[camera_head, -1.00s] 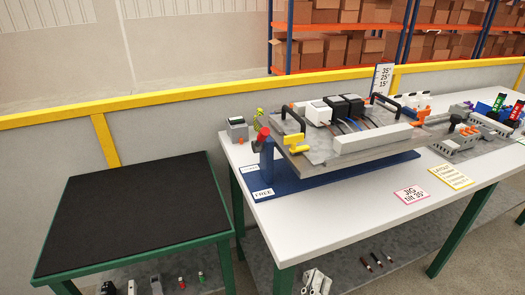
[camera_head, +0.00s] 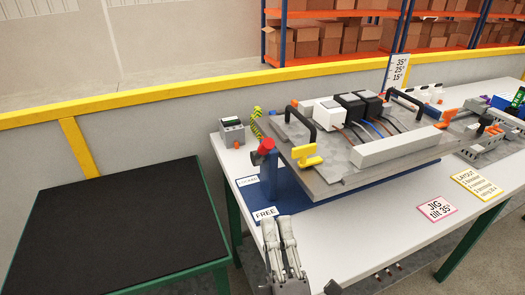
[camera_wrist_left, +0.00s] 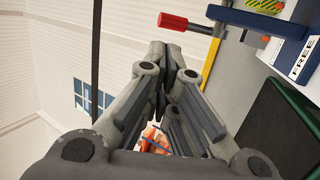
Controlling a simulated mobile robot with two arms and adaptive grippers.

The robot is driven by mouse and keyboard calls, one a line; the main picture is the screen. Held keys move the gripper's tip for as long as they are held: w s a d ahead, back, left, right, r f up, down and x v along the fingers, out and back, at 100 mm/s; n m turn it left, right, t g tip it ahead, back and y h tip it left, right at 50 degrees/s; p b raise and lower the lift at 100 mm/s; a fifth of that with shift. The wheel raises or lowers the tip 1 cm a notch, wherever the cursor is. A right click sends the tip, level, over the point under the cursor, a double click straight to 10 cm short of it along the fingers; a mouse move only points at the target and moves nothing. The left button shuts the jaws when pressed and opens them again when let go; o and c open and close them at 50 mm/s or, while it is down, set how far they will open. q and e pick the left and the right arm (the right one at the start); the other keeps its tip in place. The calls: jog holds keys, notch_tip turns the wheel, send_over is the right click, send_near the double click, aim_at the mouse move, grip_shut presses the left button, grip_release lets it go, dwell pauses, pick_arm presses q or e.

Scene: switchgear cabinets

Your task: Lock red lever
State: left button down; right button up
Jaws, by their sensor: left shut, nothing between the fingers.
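The red lever (camera_head: 265,146) is a short red-handled lever at the left end of the tilting jig, on a blue post near the FREE label (camera_head: 265,213). In the left wrist view the red handle (camera_wrist_left: 174,21) shows at the top, with a thin grey shaft, apart from the fingers. My right gripper is not in view.
The jig plate (camera_head: 330,150) carries black handles, a yellow clamp (camera_head: 305,156) and several wired blocks. A small grey box (camera_head: 231,131) stands behind the lever. A black-topped table (camera_head: 110,230) is at the left. An angle sign (camera_head: 397,73) stands behind the jig.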

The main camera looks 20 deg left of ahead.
pick_arm(q)
jog(key=p, duration=0.3)
send_near(263, 145)
jog(key=p+x, duration=0.2)
jog(key=x, duration=0.4)
jog(key=shift+r, duration=0.2)
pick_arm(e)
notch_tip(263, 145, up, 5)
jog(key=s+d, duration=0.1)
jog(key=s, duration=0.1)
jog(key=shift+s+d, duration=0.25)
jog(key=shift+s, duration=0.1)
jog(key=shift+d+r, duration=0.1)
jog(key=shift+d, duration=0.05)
pick_arm(q)
jog(key=shift+w, duration=0.1)
